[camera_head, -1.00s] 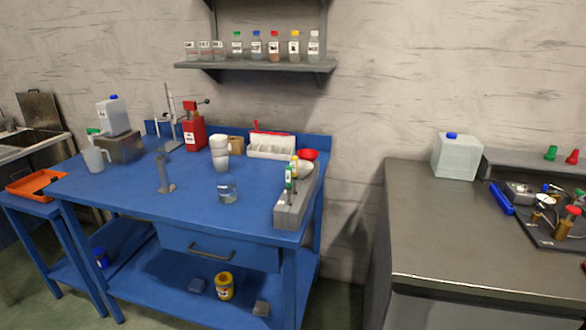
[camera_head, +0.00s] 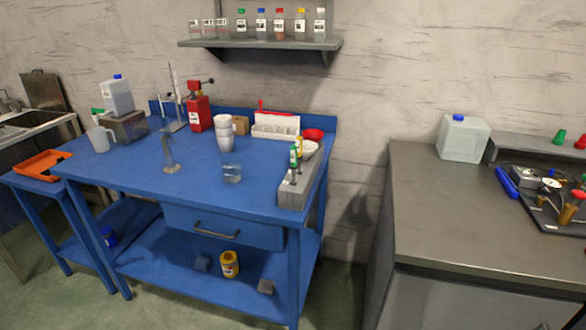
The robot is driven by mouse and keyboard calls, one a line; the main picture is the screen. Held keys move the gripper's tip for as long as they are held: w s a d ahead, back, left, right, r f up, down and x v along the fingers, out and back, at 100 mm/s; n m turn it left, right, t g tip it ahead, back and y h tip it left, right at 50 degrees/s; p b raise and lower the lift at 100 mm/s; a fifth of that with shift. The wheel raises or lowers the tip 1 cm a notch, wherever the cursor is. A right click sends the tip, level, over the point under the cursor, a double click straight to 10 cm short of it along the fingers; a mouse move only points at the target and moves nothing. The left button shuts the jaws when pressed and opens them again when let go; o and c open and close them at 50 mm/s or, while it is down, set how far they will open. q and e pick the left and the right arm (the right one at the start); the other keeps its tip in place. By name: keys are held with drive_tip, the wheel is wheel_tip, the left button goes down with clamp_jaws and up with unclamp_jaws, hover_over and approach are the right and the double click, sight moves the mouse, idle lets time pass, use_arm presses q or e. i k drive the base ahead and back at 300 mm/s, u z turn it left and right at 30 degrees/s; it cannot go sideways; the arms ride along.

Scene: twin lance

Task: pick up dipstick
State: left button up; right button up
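I cannot clearly make out a dipstick. A long grey block (camera_head: 291,197) at the right end of the blue bench (camera_head: 130,185) has thin, small upright pieces in it, too small to tell apart. A small green-capped bottle (camera_head: 294,157) and a yellow-capped one (camera_head: 299,147) stand at this block. A grey stand-like piece (camera_head: 168,155) is further left. Neither of my grippers is in view.
A grey counter (camera_head: 445,215) with a translucent jug (camera_head: 463,138) stands right, across a gap. The bench's front middle is clear.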

sight(293, 166)
drive_tip(key=z, duration=0.4)
drive_tip(key=k, duration=1)
drive_tip(key=u, duration=0.6)
drive_tip(key=i, duration=0.9)
drive_tip(key=z, duration=0.6)
drive_tip(key=i, duration=0.65)
drive_tip(key=z, duration=0.55)
